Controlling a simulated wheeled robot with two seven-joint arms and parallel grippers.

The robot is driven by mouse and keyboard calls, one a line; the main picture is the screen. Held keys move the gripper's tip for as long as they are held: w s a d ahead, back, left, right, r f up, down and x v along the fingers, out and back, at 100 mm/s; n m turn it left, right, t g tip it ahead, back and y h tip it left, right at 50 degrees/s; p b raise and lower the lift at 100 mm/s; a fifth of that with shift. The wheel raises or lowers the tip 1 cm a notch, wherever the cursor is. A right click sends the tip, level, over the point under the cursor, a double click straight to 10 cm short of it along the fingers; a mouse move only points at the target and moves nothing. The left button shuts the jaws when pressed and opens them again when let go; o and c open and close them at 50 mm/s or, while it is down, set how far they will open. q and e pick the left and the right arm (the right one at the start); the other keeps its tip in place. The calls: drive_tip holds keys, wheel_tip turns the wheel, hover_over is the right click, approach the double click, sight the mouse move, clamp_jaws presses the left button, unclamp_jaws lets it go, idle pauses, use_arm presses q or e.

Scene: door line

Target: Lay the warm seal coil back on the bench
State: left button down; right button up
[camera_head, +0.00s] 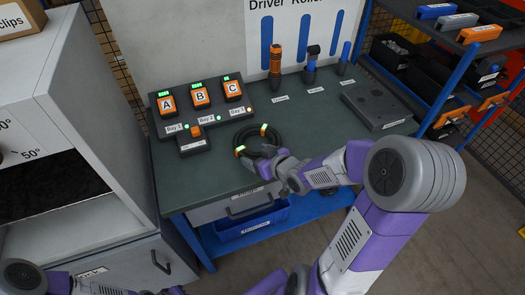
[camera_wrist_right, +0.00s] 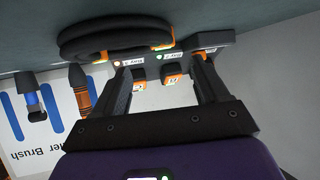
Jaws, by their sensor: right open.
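The seal coil (camera_head: 240,138) is a black ring with orange bands and small green lights. It appears to lie flat on the green bench (camera_head: 225,180), near its front edge. My right gripper (camera_head: 262,162) is at the coil's near side, with its jaws apart. In the right wrist view, upside down, the coil (camera_wrist_right: 100,38) shows beside the spread fingers (camera_wrist_right: 162,75) with nothing between them. Whether a finger touches the coil is unclear. Parts of my left arm show at the bottom left, but its gripper does not.
A dark panel (camera_head: 218,118) with orange blocks A (camera_head: 167,104), B (camera_head: 200,96) and C (camera_head: 233,90) stands behind the coil. Drivers (camera_head: 275,60) stand at the back. A flat grey plate (camera_head: 378,106) lies right. Free bench lies left of the coil.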

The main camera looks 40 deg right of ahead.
drive_tip(key=shift+s+r+b, duration=0.3)
drive_tip(key=shift+s+b, duration=0.2)
drive_tip(key=shift+b, duration=0.3)
drive_tip(key=shift+s+r+b, duration=0.2)
drive_tip(key=shift+s+b, duration=0.3)
drive_tip(key=shift+b, duration=0.05)
drive_tip(key=shift+s+d+r, duration=0.1)
drive_tip(key=shift+s+r, duration=0.15)
drive_tip(key=shift+s, duration=0.2)
